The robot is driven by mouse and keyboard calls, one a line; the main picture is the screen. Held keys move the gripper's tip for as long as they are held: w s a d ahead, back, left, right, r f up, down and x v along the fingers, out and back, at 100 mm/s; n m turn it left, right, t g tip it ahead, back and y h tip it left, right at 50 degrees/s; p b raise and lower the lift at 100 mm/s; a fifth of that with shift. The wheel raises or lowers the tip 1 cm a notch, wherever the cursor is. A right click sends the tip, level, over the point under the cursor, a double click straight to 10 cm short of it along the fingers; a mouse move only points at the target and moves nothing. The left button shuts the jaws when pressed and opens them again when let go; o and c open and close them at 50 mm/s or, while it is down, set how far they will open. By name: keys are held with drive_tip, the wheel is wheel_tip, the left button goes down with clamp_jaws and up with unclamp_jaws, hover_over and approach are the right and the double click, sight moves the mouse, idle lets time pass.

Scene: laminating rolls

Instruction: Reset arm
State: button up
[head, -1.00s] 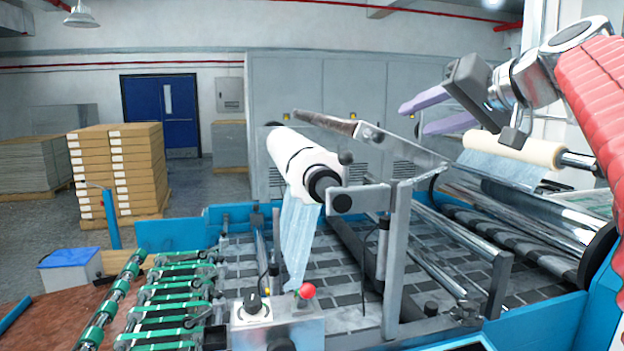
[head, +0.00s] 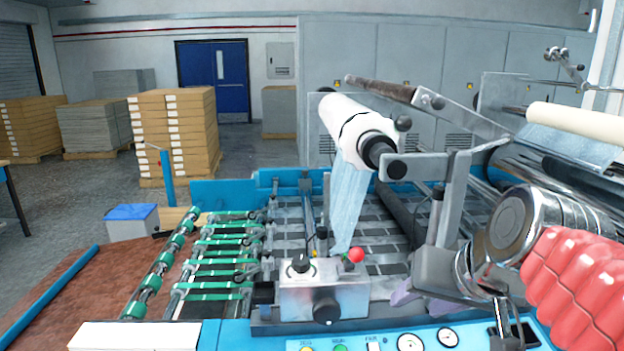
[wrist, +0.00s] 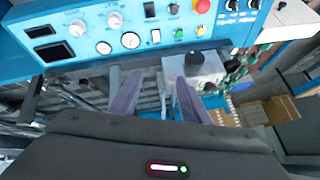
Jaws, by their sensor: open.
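My gripper (head: 404,294) is at the lower right in the head view, low over the machine's front control side, and points left. One purple finger shows there; the other is mostly hidden by the gripper body. In the wrist view both purple fingers of my gripper (wrist: 157,92) are spread apart with nothing between them. A white film roll (head: 355,130) is on its shaft in the head view, above and apart from my gripper, with clear film (head: 348,205) hanging from it.
The blue control panel (wrist: 105,40) is close by in the wrist view. A cream roll (head: 580,122) lies at the right. Stacked cartons (head: 175,135) stand at the back left.

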drive_tip(key=s+f+n+g+h, duration=0.1)
drive_tip(key=s+f+n, duration=0.1)
drive_tip(key=s+f, duration=0.7)
wheel_tip(320, 180, down, 4)
drive_tip(key=shift+a+r+g+h, duration=0.1)
drive_tip(key=shift+a+g+h, duration=0.2)
drive_tip(key=shift+a, duration=0.15)
drive_tip(key=shift+s, duration=0.1)
drive_tip(key=shift+c, duration=0.4)
idle(1.1)
